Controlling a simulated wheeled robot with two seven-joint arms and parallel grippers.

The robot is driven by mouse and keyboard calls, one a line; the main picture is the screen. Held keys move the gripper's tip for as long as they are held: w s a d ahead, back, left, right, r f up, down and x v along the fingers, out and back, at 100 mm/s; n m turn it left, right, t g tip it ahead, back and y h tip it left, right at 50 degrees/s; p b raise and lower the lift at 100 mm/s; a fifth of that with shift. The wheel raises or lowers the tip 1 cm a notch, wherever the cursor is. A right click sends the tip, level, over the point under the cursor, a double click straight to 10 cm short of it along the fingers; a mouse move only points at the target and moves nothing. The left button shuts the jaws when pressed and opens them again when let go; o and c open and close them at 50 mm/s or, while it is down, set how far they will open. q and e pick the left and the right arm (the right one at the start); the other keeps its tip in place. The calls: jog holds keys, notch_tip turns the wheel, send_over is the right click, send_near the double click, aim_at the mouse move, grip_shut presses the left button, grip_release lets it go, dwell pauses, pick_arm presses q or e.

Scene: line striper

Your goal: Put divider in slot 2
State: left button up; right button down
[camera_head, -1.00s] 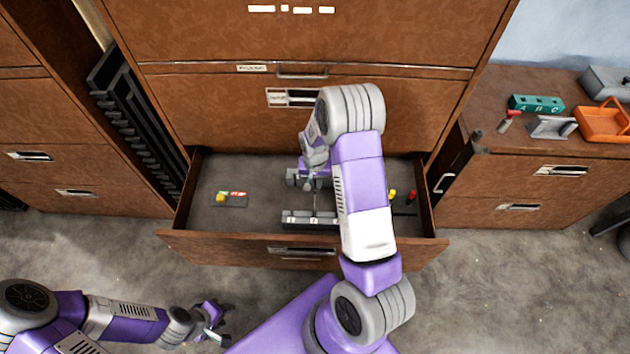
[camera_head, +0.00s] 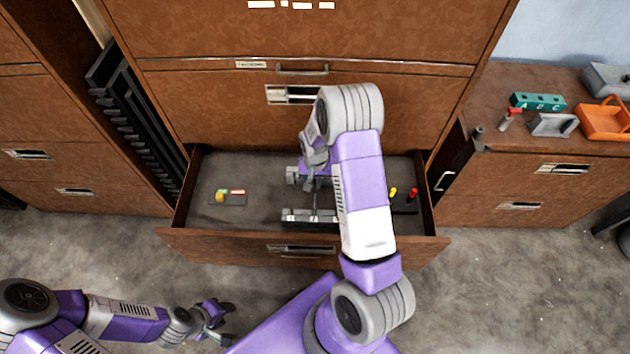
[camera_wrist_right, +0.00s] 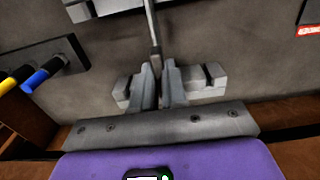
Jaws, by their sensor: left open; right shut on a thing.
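My right gripper (camera_wrist_right: 158,88) is shut on a thin grey divider (camera_wrist_right: 152,28), seen nearly edge-on in the wrist view. In the head view, the divider (camera_head: 315,203) stands in the open drawer (camera_head: 260,160), partly hidden by my right arm. Its far end meets a pale slotted block (camera_wrist_right: 108,6); this front block (camera_head: 300,215) also shows in the head view. A second slotted block (camera_wrist_right: 206,84) lies by the fingertips. Slot numbers are not readable, and I cannot tell how deep the divider sits. My left gripper (camera_head: 222,315) is open and empty outside the drawer.
A black rack (camera_head: 130,115) stands to the left. An orange tray (camera_head: 604,122) and a teal block (camera_head: 537,101) are on the right cabinet. The drawer walls surround my right gripper.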

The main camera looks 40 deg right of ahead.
jog(key=shift+f+b, duration=0.6)
jog(key=shift+f, duration=0.3)
jog(key=c, duration=0.8)
grip_release()
jog(key=shift+r, duration=0.1)
jog(key=shift+r+p, duration=2.7)
jog(key=shift+r, duration=0.75)
